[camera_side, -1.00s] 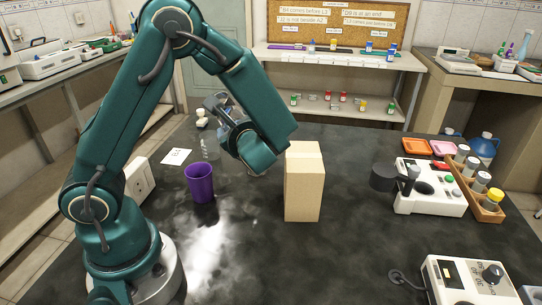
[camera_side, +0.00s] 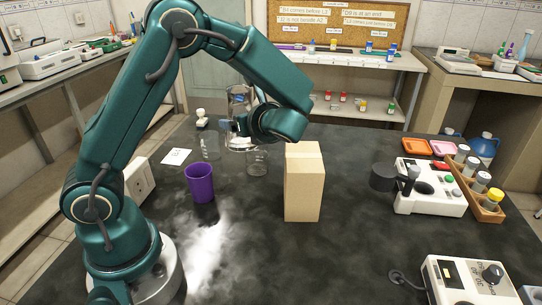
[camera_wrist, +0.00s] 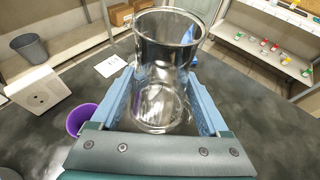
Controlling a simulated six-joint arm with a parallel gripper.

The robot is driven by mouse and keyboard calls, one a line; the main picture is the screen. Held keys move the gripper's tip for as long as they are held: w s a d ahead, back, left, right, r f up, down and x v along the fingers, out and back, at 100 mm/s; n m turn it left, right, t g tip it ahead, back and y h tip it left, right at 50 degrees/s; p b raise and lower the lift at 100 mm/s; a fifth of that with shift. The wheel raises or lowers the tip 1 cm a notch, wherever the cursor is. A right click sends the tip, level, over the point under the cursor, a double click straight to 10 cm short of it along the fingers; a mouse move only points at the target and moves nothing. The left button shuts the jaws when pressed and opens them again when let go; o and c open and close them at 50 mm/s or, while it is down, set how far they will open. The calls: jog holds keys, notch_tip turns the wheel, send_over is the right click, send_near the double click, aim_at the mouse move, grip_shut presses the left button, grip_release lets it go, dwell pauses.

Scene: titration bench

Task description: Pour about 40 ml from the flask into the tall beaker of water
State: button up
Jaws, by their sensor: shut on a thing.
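My gripper (camera_side: 240,129) is partly hidden there by my wrist. Two clear glass vessels stand below it: one (camera_side: 210,147) to the left, another (camera_side: 257,163) under and to the right. I cannot tell which is the tall beaker of water. The liquid level in the flask is unclear.
A purple cup (camera_side: 200,183) stands in front of the glassware, and a tan box (camera_side: 304,183) to the right. A white card (camera_side: 175,156) lies at the left, near a white socket box (camera_side: 139,178). Instruments and a vial rack (camera_side: 487,207) occupy the right side.

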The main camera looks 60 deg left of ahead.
jog(key=shift+r, duration=0.1)
jog(key=w+d, duration=0.3)
jog(key=w, duration=1)
jog(key=shift+d, duration=0.3)
jog(key=shift+s, duration=0.1)
